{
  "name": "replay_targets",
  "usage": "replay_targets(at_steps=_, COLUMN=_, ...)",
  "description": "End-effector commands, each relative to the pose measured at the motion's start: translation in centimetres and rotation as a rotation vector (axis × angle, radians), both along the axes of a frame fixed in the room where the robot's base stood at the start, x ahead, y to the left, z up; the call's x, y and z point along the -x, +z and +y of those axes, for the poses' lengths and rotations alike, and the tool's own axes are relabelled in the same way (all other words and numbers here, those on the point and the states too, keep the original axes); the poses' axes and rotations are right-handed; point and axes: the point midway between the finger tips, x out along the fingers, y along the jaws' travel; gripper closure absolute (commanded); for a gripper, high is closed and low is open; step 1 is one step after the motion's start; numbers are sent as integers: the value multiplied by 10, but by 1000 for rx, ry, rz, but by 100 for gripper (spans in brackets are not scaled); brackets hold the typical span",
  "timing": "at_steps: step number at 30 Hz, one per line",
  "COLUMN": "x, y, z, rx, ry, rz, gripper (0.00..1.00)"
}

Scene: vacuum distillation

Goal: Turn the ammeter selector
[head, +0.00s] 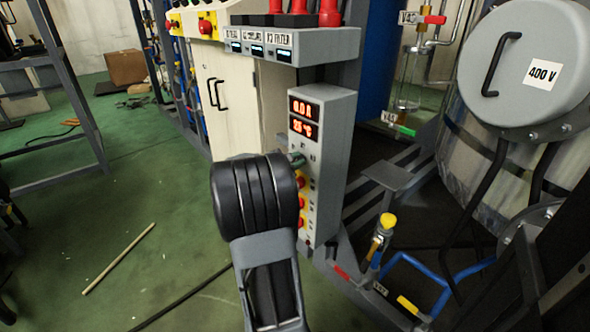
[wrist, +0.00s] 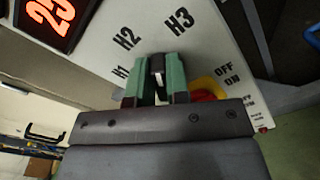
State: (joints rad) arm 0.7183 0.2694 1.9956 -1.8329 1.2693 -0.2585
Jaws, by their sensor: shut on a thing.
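The ammeter selector (wrist: 157,65) is a small knob on the grey control panel (wrist: 95,45), among the printed labels H1, H2 and H3. My gripper (wrist: 156,72) has its green fingers on either side of the knob and is shut on it. In the head view my gripper (head: 297,160) reaches the front of the panel (head: 338,150) just below its two red displays (head: 304,118); the upper one reads 0.0 A. The knob itself is hidden there by the gripper. The fingers cover much of the knob, so its exact pointing direction is hard to tell.
Red switches on yellow plates (head: 301,180) run down the panel below my gripper; one shows beside the fingers in the wrist view (wrist: 205,92). A metal vessel marked 400 V (head: 530,60) and pipes stand at right. Green floor (head: 150,190) is mostly open at left.

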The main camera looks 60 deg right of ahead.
Motion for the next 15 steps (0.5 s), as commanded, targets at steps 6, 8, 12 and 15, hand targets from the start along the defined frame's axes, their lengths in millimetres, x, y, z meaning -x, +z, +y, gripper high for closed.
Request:
replay_targets(at_steps=6, x=1, y=-5, z=0, rx=49, ry=1, rz=-144, gripper=100)
replay_targets(at_steps=8, x=2, y=-5, z=1, rx=59, ry=1, rz=-174, gripper=100)
replay_targets(at_steps=12, x=2, y=-5, z=1, rx=77, ry=0, rz=-231, gripper=100)
replay_targets(at_steps=15, x=2, y=-4, z=1, rx=87, ry=0, rz=-260, gripper=100)
